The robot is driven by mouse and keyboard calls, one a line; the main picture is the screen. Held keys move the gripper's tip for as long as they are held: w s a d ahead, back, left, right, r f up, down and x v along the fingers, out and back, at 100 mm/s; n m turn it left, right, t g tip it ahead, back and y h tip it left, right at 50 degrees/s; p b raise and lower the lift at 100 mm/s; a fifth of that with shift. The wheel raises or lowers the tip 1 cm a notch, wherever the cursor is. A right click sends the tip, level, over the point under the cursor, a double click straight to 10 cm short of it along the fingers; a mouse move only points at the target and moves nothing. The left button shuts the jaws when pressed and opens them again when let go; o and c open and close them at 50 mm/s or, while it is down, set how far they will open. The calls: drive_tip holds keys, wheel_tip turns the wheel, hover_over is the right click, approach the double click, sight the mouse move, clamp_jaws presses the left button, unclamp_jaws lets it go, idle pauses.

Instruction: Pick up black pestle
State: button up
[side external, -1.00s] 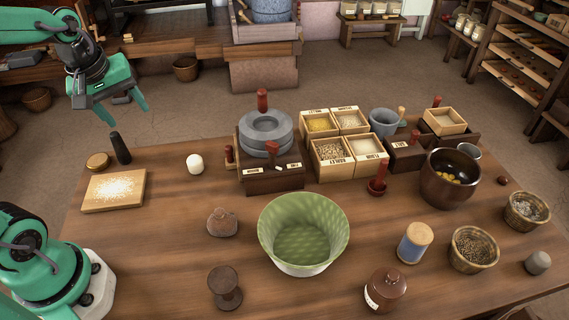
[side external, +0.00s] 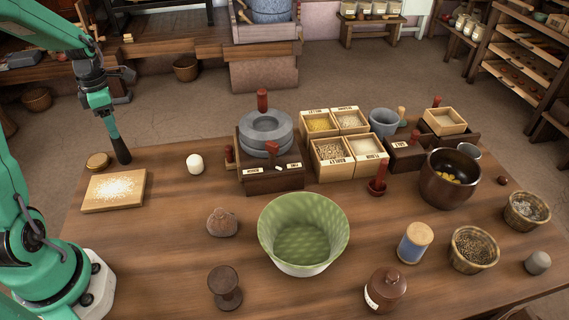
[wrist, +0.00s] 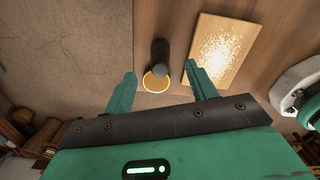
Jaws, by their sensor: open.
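The black pestle (side external: 121,152) stands upright near the table's back left edge in the side view. In the wrist view the pestle (wrist: 159,56) is seen from above, ahead of the fingertips and between their lines. My gripper (side external: 113,132) points down at the top of the pestle in the side view; whether it touches cannot be told there. In the wrist view my gripper (wrist: 161,76) is open with two green fingers apart and nothing held between them.
A board with pale grain (side external: 114,190) lies just in front. The table's back edge is close behind.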

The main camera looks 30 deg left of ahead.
sight(119, 145)
drive_tip(key=shift+s+a+f+n, duration=0.1)
drive_tip(key=shift+a+f+n, duration=0.15)
drive_tip(key=shift+n, duration=0.05)
drive_tip(key=shift+s+d+f, duration=0.1)
drive_tip(key=shift+s+f, duration=0.05)
drive_tip(key=shift+f, duration=3.75)
drive_tip(key=c, duration=1.1)
drive_tip(key=shift+r, duration=0.15)
